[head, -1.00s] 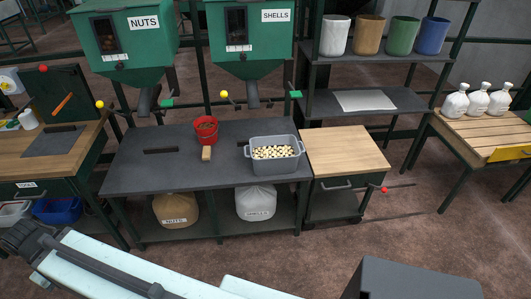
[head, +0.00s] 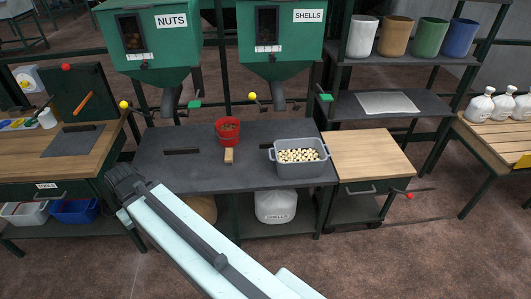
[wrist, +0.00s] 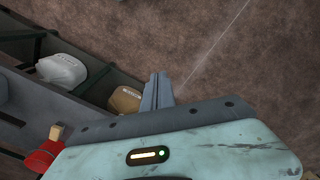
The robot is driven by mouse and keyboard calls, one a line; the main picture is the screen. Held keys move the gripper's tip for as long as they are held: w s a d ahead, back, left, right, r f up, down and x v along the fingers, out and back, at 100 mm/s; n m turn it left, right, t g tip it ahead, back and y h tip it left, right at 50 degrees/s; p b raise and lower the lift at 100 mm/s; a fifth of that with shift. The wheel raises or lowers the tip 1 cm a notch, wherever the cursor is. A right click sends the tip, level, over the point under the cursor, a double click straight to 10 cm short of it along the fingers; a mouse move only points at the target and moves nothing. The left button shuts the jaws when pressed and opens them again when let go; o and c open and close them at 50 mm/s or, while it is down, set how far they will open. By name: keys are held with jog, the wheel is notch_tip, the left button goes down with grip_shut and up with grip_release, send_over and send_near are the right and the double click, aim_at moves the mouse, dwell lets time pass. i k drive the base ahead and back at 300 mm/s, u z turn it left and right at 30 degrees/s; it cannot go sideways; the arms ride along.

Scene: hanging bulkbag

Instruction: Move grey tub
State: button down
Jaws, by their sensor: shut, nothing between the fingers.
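The grey tub (head: 301,171) stands on the right part of the dark workbench (head: 215,178), filled with pale round pieces. It has a handle at each side. My gripper (head: 122,178) is in front of the bench's left end in the head view, well to the left of the tub and apart from it. In the wrist view my gripper's fingers (wrist: 157,90) are shut together with nothing between them.
Green hoppers marked NUTS (head: 150,50) and SHELLS (head: 280,40) hang above. A wooden-topped cart (head: 370,155) to the right is bare. Sacks stand under the bench.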

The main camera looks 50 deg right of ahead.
aim_at(303, 158)
jog(key=u, duration=0.05)
jog(key=i, duration=1.35)
jog(key=u, duration=0.05)
